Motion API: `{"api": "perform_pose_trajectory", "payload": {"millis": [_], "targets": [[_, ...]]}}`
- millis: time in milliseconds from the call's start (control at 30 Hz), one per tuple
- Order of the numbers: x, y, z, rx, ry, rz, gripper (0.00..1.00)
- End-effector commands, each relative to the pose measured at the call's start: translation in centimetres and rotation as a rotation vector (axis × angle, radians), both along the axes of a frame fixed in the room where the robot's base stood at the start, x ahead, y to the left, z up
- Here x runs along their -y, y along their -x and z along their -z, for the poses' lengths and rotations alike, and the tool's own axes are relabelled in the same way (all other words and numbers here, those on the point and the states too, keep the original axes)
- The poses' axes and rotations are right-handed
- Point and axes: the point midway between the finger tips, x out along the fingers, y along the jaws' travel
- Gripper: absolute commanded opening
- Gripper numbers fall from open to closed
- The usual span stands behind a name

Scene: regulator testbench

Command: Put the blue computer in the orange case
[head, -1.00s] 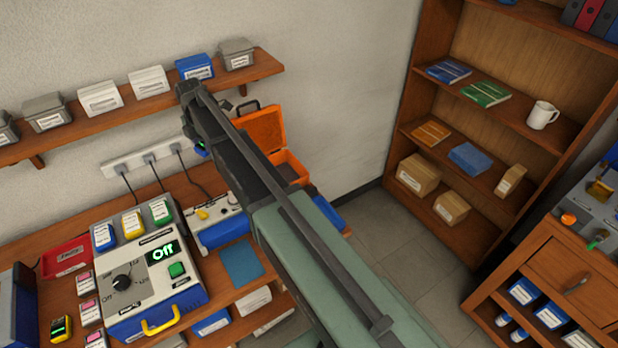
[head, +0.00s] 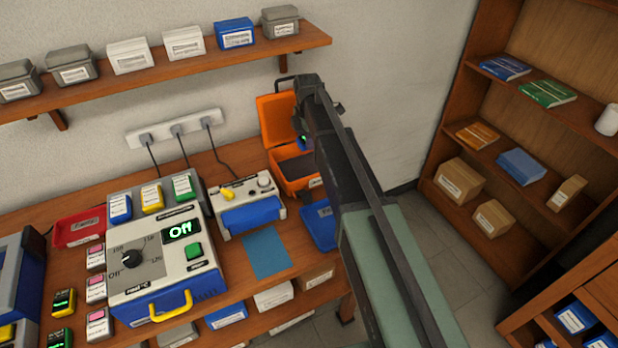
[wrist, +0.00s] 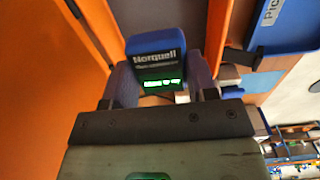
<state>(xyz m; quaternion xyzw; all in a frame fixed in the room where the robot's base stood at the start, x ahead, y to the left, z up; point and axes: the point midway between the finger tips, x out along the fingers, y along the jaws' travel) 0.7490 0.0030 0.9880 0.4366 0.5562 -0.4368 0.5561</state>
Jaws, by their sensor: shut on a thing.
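In the head view a bit of the blue computer (head: 303,143) shows beside my arm, in front of the orange case. The orange case (head: 274,123) stands open at the right end of the workbench, its lid raised at the back and a dark inside showing. My arm hides its right part. In the wrist view a large orange surface (wrist: 55,80) fills the left side.
A blue tray (head: 318,226) lies in front of the case, partly behind my arm. A white and blue unit (head: 246,205) stands left of the case. A shelf (head: 200,72) with several boxes runs above the bench. A bookcase (head: 447,140) stands at the right.

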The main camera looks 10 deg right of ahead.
Motion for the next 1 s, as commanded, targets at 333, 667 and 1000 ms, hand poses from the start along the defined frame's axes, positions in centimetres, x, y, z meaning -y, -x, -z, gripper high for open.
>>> {"api": "perform_pose_trajectory", "payload": {"millis": [333, 667, 1000], "targets": [[0.0, 0.0, 6.1, 0.0, 0.0, 0.0, 0.27], [0.0, 0.0, 10.6, 0.0, 0.0, 0.0, 0.27], [0.0, 0.0, 10.7, 0.0, 0.0, 0.0, 0.54]]}}
